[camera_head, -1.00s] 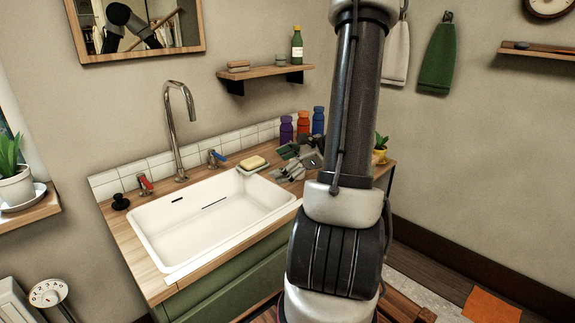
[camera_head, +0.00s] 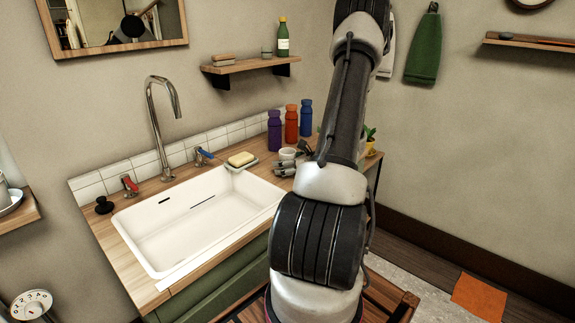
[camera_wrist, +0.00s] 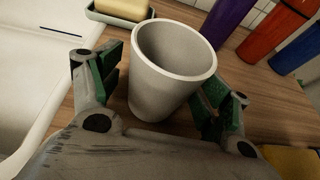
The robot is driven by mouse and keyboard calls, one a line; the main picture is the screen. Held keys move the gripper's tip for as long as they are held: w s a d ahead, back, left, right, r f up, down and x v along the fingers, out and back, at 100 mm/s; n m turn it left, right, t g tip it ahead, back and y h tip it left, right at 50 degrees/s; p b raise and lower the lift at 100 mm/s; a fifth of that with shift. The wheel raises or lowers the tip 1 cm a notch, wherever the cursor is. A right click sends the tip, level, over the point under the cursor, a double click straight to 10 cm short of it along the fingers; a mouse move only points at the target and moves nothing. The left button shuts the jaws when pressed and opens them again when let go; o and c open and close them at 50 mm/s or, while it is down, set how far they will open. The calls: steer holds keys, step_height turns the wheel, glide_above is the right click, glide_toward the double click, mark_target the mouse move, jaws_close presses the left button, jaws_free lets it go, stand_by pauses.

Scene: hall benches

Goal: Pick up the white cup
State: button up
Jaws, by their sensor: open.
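The white cup (camera_wrist: 165,85) stands upright on the wooden counter, and in the wrist view it sits between the two green-padded fingers of my gripper (camera_wrist: 165,92). The fingers are spread on either side of it, and its lower front is close to the palm. I cannot tell whether a finger touches it. In the head view the cup (camera_head: 288,154) shows small beside my gripper (camera_head: 300,160), right of the soap. My arm hides part of the counter there.
A soap bar on a dish (camera_head: 242,160) lies left of the cup, by the white sink (camera_head: 200,222). Purple (camera_head: 274,131), orange (camera_head: 291,124) and blue (camera_head: 306,118) bottles stand behind the cup. A yellow plant pot (camera_head: 371,149) stands at the right.

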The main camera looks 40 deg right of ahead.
steer(key=c, duration=1.1)
steer(key=shift+c, duration=0.2)
steer(key=shift+w+r, duration=0.1)
steer(key=shift+r, duration=0.1)
